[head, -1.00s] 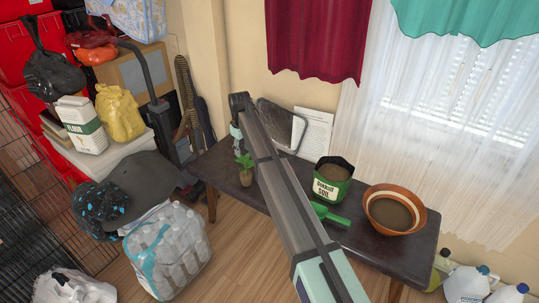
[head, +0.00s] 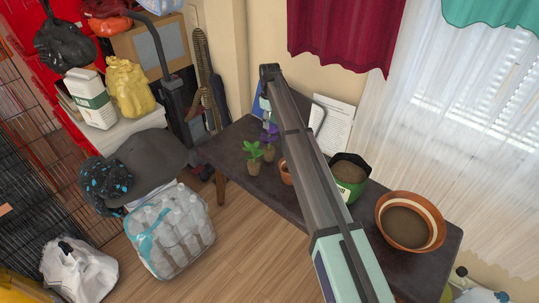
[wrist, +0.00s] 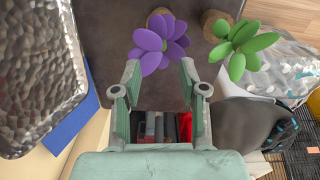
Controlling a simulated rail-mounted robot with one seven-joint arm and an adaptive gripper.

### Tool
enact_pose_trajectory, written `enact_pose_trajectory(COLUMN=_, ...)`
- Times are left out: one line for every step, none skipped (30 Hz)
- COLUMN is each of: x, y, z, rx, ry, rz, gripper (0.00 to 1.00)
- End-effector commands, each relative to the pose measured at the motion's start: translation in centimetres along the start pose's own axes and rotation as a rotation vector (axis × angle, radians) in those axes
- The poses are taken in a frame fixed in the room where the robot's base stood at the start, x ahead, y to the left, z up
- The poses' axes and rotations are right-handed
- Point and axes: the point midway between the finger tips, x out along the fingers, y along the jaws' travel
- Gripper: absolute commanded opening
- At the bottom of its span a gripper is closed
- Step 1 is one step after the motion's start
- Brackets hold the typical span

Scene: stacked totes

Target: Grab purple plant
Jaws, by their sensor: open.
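The purple plant (head: 271,134) stands in a small brown pot on the dark table, partly hidden behind the green plant. In the wrist view, the purple plant (wrist: 160,45) is at the top middle, just beyond and partly between my fingertips. My gripper (wrist: 160,72) is open and holds nothing. Whether a finger touches the petals I cannot tell. In the head view my arm hides part of the table, and the fingers are hard to make out near the purple plant.
A green plant (head: 251,153) stands close beside the purple one; it is on the right in the wrist view (wrist: 242,42). A small terracotta pot (head: 286,176), a soil bag (head: 349,187) and a large bowl-like pot (head: 411,203) share the table (head: 225,155). A metal tray (wrist: 38,70) is left.

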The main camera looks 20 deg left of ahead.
Motion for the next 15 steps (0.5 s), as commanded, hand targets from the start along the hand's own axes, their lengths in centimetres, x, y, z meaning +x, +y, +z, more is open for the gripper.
enact_pose_trajectory(x=1.2, y=-0.1, z=0.1, rx=0.0, ry=-0.002, rz=-0.002, gripper=0.42)
enact_pose_trajectory(x=1.8, y=-0.1, z=0.0, rx=0.001, ry=-0.001, rz=-0.001, gripper=0.42)
enact_pose_trajectory(x=2.6, y=0.0, z=0.0, rx=0.001, ry=-0.001, rz=-0.001, gripper=0.42)
enact_pose_trajectory(x=3.2, y=0.0, z=0.0, rx=0.001, ry=-0.001, rz=-0.001, gripper=0.42)
enact_pose_trajectory(x=3.7, y=0.0, z=0.0, rx=0.001, ry=-0.001, rz=-0.001, gripper=0.42)
enact_pose_trajectory(x=4.4, y=0.0, z=0.0, rx=0.001, ry=-0.001, rz=-0.001, gripper=0.42)
enact_pose_trajectory(x=4.8, y=0.0, z=0.0, rx=0.001, ry=-0.001, rz=-0.001, gripper=0.42)
enact_pose_trajectory(x=5.2, y=0.0, z=0.0, rx=0.001, ry=0.0, rz=0.0, gripper=0.42)
enact_pose_trajectory(x=5.7, y=0.0, z=0.0, rx=0.001, ry=0.0, rz=0.0, gripper=0.42)
enact_pose_trajectory(x=6.0, y=0.0, z=0.0, rx=0.001, ry=0.0, rz=0.0, gripper=0.42)
enact_pose_trajectory(x=6.3, y=0.0, z=0.0, rx=0.001, ry=0.0, rz=0.0, gripper=0.42)
enact_pose_trajectory(x=6.5, y=0.0, z=0.0, rx=0.001, ry=0.0, rz=0.0, gripper=0.42)
enact_pose_trajectory(x=6.7, y=0.0, z=0.0, rx=0.001, ry=0.0, rz=0.0, gripper=0.42)
enact_pose_trajectory(x=6.7, y=0.0, z=0.0, rx=0.001, ry=0.0, rz=0.0, gripper=0.42)
enact_pose_trajectory(x=6.8, y=0.0, z=0.0, rx=0.001, ry=0.0, rz=0.0, gripper=0.42)
